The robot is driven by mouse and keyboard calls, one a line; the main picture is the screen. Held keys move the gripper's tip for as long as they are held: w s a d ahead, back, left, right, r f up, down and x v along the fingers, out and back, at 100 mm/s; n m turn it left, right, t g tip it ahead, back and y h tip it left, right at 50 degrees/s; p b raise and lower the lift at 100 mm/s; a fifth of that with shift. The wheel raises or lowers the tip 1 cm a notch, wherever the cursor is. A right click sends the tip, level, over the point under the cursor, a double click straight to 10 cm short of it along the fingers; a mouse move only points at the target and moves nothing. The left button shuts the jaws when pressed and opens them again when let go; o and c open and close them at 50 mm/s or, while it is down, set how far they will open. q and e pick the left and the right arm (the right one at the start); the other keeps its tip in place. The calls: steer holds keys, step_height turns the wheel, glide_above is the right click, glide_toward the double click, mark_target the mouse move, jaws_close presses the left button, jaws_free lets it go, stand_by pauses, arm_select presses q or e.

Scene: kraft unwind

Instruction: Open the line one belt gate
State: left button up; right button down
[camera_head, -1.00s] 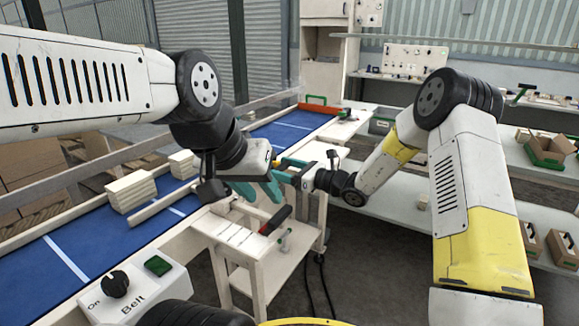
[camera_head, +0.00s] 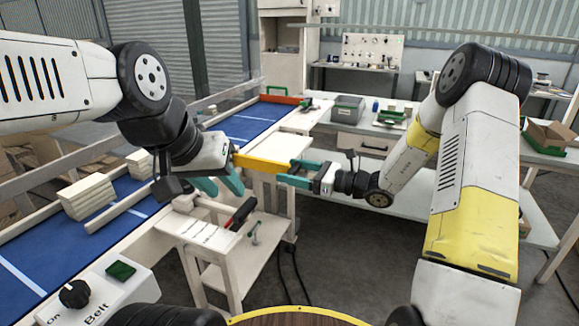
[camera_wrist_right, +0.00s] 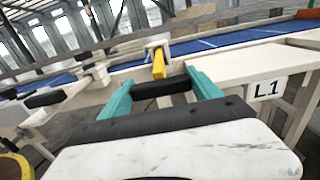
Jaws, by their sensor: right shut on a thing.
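The line one belt gate is a yellow bar (camera_head: 262,163). It reaches from beside the belt's near edge out to the right. My right gripper (camera_head: 300,174) is at its outer end. In the right wrist view the yellow bar (camera_wrist_right: 159,65) runs away from me to a pale post (camera_wrist_right: 156,46). There my right gripper (camera_wrist_right: 161,90) is shut on a dark grip between its teal fingers, at the bar's end. My left gripper (camera_head: 219,186) has its teal fingers apart and empty, left of the bar and above the small cart. The bar's inner end is partly hidden behind my left wrist.
The blue belt (camera_head: 240,126) carries stacked pale boards (camera_head: 88,196). A belt control box (camera_head: 105,290) is at lower left. A pale cart (camera_head: 210,238) with a red-handled tool (camera_head: 241,213) stands below my grippers. An L1 label (camera_wrist_right: 268,87) shows at right.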

steer(key=shift+c, duration=0.6)
jaws_free()
steer(key=v, duration=0.8)
steer(key=shift+a, duration=0.1)
